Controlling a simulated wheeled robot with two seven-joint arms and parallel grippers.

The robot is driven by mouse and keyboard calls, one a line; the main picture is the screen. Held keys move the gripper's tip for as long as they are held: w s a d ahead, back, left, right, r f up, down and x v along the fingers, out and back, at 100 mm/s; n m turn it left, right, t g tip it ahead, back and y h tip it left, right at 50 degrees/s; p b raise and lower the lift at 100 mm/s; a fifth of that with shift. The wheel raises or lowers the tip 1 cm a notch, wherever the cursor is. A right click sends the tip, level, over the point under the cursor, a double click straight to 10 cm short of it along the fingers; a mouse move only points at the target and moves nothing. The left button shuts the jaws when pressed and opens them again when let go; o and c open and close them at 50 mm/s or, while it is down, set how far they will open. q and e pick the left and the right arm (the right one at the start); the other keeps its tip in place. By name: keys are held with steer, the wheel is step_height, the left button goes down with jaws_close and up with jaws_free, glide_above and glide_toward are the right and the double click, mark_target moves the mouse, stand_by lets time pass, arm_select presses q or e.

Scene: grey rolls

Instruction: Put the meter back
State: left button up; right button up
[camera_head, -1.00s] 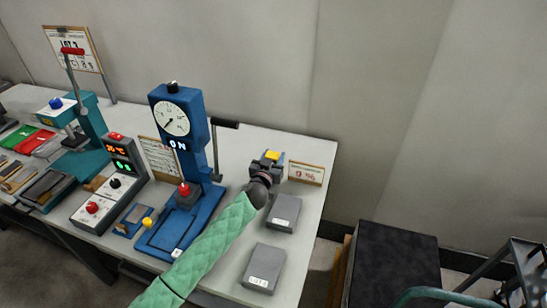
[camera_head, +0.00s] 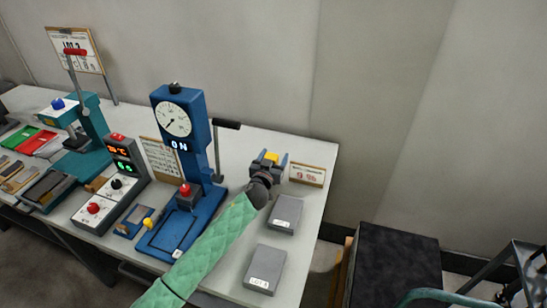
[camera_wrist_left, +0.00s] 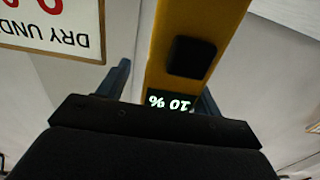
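The yellow meter (camera_head: 271,156) is at the back right of the bench, beside a small sign. In the left wrist view the meter (camera_wrist_left: 195,28) has a black button and a lit display reading 10 %. My left gripper (camera_head: 269,161) is open, with its blue-grey fingers spread on either side of the meter. In the wrist view a gap shows between the left-hand finger and the meter. The meter's far end and what it rests on are hidden. My right gripper is not in view.
The sign (camera_head: 307,175) stands just right of the meter; its wrist view text includes "DRY". Two grey blocks (camera_head: 285,213) (camera_head: 265,269) lie nearer on the bench (camera_head: 312,222). A blue dial press (camera_head: 181,125) stands left of my arm. A dark-topped box (camera_head: 395,262) stands beyond the bench's right edge.

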arm_select(q)
steer(key=shift+s+d+f, duration=0.2)
steer(key=shift+f, duration=0.2)
steer(key=shift+s+d+f, duration=0.15)
steer(key=shift+f, duration=0.25)
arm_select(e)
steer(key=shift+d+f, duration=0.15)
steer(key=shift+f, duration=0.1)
arm_select(q)
steer(key=shift+r+p, duration=0.2)
steer(key=shift+p, duration=0.15)
steer(key=shift+s+r+p, duration=0.1)
steer(key=shift+r+p, duration=0.15)
steer(key=shift+p, duration=0.15)
steer(key=r+p+v, duration=0.1)
steer(key=v, duration=1)
steer(key=shift+a, duration=0.35)
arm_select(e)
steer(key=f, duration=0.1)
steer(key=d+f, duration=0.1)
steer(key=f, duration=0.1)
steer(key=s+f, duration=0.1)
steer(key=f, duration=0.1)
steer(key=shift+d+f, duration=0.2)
arm_select(q)
steer(key=shift+s, duration=0.1)
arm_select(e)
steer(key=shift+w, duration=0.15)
